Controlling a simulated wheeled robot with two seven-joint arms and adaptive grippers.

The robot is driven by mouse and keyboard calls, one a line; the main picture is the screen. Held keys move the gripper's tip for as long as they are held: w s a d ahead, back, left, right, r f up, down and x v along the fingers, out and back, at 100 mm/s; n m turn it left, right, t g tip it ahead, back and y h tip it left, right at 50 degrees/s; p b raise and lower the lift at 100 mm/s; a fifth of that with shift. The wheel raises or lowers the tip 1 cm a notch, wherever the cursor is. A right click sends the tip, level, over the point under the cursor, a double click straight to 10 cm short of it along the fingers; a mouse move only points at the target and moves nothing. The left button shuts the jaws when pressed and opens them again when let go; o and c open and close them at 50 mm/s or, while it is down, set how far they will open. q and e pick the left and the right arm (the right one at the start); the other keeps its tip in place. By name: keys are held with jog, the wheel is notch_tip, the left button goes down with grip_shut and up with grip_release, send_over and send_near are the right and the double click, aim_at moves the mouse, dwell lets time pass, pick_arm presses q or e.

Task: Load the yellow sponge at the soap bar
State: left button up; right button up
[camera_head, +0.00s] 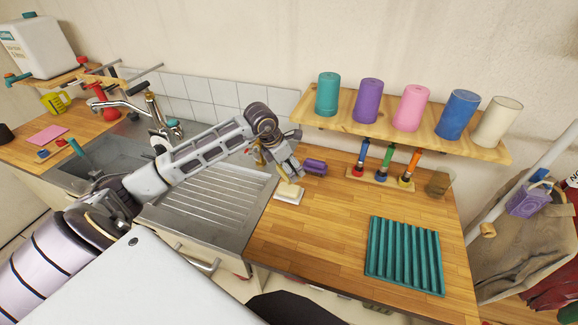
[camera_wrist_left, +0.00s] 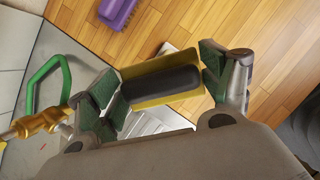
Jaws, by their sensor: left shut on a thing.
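The yellow sponge (camera_wrist_left: 150,67), with a dark rounded block on its face, is between the green-padded fingers of my left gripper (camera_wrist_left: 158,88) in the left wrist view. The gripper is shut on it. In the head view my left gripper (camera_head: 287,170) hangs over the left part of the wooden counter, just above and behind the cream soap bar (camera_head: 289,193). The sponge is mostly hidden by the gripper there. In the left wrist view a pale edge (camera_wrist_left: 167,48) shows behind the sponge, largely covered by it. My right gripper is not in view.
A purple block (camera_head: 314,167) lies close right of the gripper. The sink drainboard (camera_head: 205,205) is left. A rack of colored-handled tools (camera_head: 380,178), a teal ribbed tray (camera_head: 404,256) and a shelf of cups (camera_head: 400,136) are right. The counter's middle is clear.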

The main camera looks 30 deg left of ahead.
pick_arm(q)
jog(key=shift+f, duration=0.15)
jog(key=shift+f, duration=0.4)
jog(key=shift+f+b, duration=0.6)
jog(key=shift+f, duration=0.3)
jog(key=shift+f+b, duration=0.55)
jog(key=shift+f, duration=0.95)
jog(key=shift+f+b, duration=0.45)
jog(key=shift+f, duration=0.1)
dwell(0.6)
jog(key=shift+s+f+b, duration=0.1)
jog(key=shift+b, duration=0.2)
dwell(0.8)
